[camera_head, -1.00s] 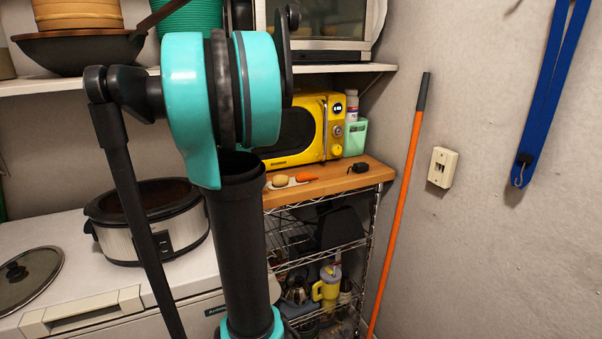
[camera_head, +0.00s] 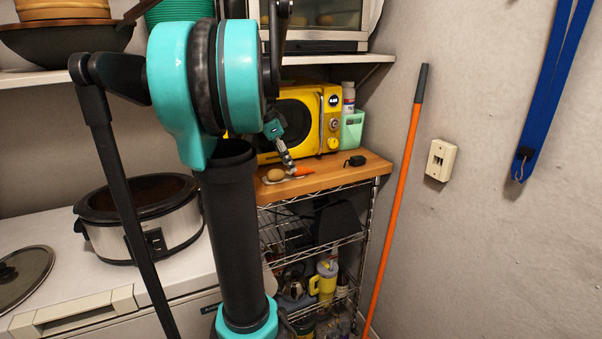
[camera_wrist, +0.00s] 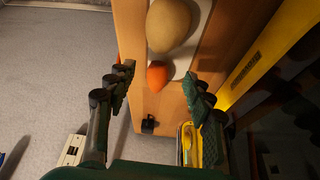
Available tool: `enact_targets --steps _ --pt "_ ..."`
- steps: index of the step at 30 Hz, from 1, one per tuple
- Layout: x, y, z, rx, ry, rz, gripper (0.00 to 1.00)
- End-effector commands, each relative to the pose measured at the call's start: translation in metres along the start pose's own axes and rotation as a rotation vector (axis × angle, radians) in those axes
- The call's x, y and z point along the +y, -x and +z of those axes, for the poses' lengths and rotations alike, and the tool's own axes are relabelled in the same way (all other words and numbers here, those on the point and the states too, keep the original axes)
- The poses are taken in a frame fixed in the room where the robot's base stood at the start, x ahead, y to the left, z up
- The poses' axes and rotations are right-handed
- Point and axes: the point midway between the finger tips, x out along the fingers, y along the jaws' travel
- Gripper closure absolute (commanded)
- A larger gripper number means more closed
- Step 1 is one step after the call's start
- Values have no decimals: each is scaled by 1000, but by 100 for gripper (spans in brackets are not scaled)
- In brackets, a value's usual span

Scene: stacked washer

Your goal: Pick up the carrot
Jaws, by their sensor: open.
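The orange carrot (camera_head: 305,172) lies on the wooden shelf top in front of the yellow microwave, beside a tan potato-like item (camera_head: 275,174). In the wrist view the carrot (camera_wrist: 157,77) shows as a short orange end, below the tan item (camera_wrist: 169,24). My gripper (camera_head: 288,163) is just above the carrot's near end in the head view, and partly covers it. In the wrist view my gripper (camera_wrist: 158,74) is open, with one finger on each side of the carrot in the picture. I cannot tell the exact height gap. Nothing is held.
The yellow microwave (camera_head: 331,120) stands close behind the carrot. A white dish (camera_wrist: 181,66) lies under or beside the food. A small black object (camera_head: 355,160) sits at the right of the wooden top (camera_head: 335,179). An orange pole (camera_head: 398,200) leans on the wall.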

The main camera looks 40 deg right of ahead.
Motion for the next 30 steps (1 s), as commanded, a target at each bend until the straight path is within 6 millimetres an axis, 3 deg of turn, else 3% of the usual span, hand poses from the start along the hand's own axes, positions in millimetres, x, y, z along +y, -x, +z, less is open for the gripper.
enact_targets --steps 3,9,18,30 --pt "1 -9 -21 0 -4 1 48" --pt "0 -34 -18 0 -1 0 48" --pt "0 -37 -17 0 0 0 48" --pt "0 -37 -17 0 0 0 97"
